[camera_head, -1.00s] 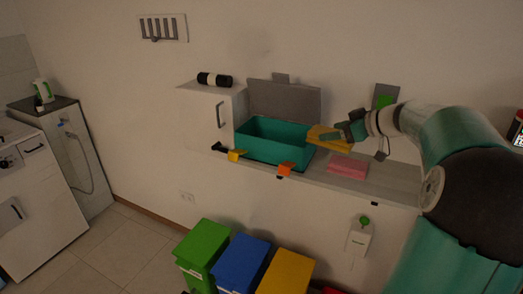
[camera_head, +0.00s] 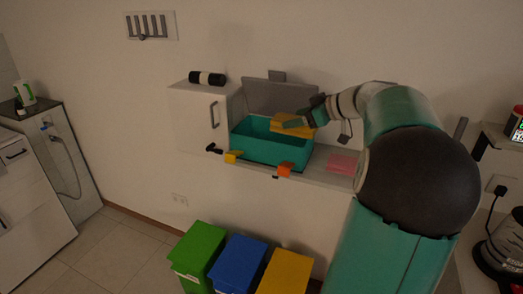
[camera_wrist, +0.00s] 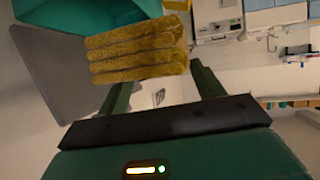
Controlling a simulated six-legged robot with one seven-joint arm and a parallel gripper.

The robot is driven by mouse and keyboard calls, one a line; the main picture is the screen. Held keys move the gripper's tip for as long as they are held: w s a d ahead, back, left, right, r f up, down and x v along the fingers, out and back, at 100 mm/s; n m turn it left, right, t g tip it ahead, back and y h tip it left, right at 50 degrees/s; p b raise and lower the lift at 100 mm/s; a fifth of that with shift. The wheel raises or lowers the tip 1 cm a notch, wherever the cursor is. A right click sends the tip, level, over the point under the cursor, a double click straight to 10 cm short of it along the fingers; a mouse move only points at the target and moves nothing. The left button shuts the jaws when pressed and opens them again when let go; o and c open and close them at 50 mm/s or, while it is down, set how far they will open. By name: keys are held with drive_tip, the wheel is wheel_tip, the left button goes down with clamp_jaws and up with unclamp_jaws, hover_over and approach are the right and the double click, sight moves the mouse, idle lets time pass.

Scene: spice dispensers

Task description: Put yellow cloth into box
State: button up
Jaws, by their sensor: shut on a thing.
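The yellow cloth (camera_head: 290,126) is a folded stack, held by my gripper (camera_head: 313,114) above the right part of the teal box (camera_head: 265,149). In the wrist view the cloth (camera_wrist: 137,52) sits between the fingertips of my gripper (camera_wrist: 160,82), and its folded layers show. The box stands on the shelf with its grey lid (camera_head: 280,97) raised at the back. The box also shows in the wrist view (camera_wrist: 85,12). The cloth hides part of the box's opening, and I cannot see the box's floor fully.
A pink cloth (camera_head: 343,164) lies on the shelf right of the box. A white cabinet (camera_head: 194,112) with a black roll (camera_head: 207,78) on top stands left of it. Orange and yellow clips (camera_head: 284,169) are at the shelf's front edge. Green, blue and yellow bins (camera_head: 238,262) stand below.

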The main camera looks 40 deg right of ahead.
sight(290, 117)
drive_tip(key=shift+w+a, duration=0.15)
drive_tip(key=shift+w, duration=0.15)
drive_tip(key=w+d+f, duration=0.7)
drive_tip(key=w+f, duration=0.2)
drive_tip(key=w, duration=0.2)
drive_tip(key=shift+f, duration=0.15)
drive_tip(key=shift+w+d+f, duration=0.1)
drive_tip(key=shift+w+f, duration=0.05)
drive_tip(key=shift+f, duration=0.75)
drive_tip(key=shift+w+d+f, duration=0.1)
drive_tip(key=shift+f, duration=0.75)
drive_tip(key=shift+f, duration=0.1)
drive_tip(key=shift+a+f, duration=0.1)
drive_tip(key=shift+f, duration=0.35)
drive_tip(key=o, duration=1.3)
drive_tip(key=shift+f, duration=0.15)
